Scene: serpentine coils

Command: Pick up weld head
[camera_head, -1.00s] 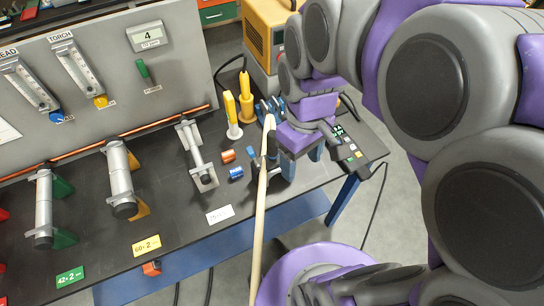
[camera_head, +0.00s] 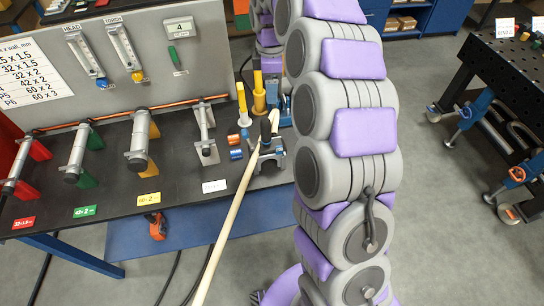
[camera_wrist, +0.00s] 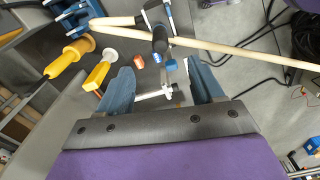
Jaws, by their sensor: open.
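What looks like the weld head (camera_head: 266,131), a black grip with a grey and blue end on a pale hose, stands at the right end of the dark bench. I cannot fully confirm its identity. In the head view my gripper is not clearly made out; my arm covers the area right of the bench.
Yellow-handled tools (camera_head: 259,95) stand behind the weld head, beside small orange and blue spools (camera_head: 236,154). A grey panel (camera_head: 110,60) rises behind. The pale hose (camera_head: 225,235) hangs over the front edge.

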